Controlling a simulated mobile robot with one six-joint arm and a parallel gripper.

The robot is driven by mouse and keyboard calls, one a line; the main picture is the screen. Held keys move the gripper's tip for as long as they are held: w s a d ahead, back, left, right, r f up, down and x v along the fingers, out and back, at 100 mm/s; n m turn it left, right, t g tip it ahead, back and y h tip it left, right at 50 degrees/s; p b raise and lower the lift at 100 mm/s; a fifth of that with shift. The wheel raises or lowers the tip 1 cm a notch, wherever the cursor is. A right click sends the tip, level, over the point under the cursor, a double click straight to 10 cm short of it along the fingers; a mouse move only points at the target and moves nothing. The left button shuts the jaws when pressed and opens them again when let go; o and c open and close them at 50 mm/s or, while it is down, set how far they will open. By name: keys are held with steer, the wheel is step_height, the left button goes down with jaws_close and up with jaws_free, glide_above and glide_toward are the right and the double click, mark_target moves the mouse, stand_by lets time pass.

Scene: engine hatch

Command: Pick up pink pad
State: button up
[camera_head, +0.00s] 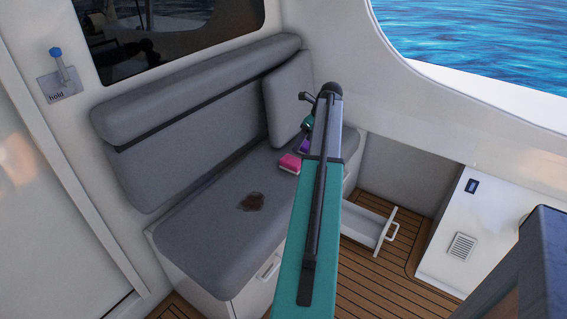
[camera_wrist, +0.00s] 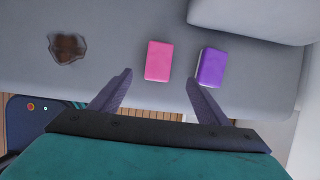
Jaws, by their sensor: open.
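The pink pad (camera_head: 290,163) lies flat on the grey bench seat, left of my arm in the head view. In the wrist view the pink pad (camera_wrist: 158,61) lies ahead of my gripper (camera_wrist: 158,82), roughly between the lines of its two spread fingers. My gripper is open and empty. The pad is beyond the fingertips, with no contact visible. In the head view my arm hides much of the gripper area.
A purple pad (camera_wrist: 211,68) lies just right of the pink one, near the right finger. A dark brown stain (camera_wrist: 67,48) marks the seat (camera_head: 205,235). A grey cushion (camera_head: 288,98) stands behind. An open drawer (camera_head: 368,224) juts out below the bench.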

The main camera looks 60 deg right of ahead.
steer(key=shift+w, duration=0.2)
glide_toward(292, 160)
steer(key=x, duration=0.4)
steer(key=shift+w+d+f+p, duration=0.15)
steer(key=shift+f+p, duration=0.15)
steer(key=shift+f, duration=0.1)
steer(key=shift+w+f, duration=0.1)
steer(key=shift+f, duration=0.15)
steer(key=shift+p+x, duration=0.45)
steer(key=shift+x, duration=2.15)
steer(key=shift+f, duration=0.25)
steer(key=c, duration=1.2)
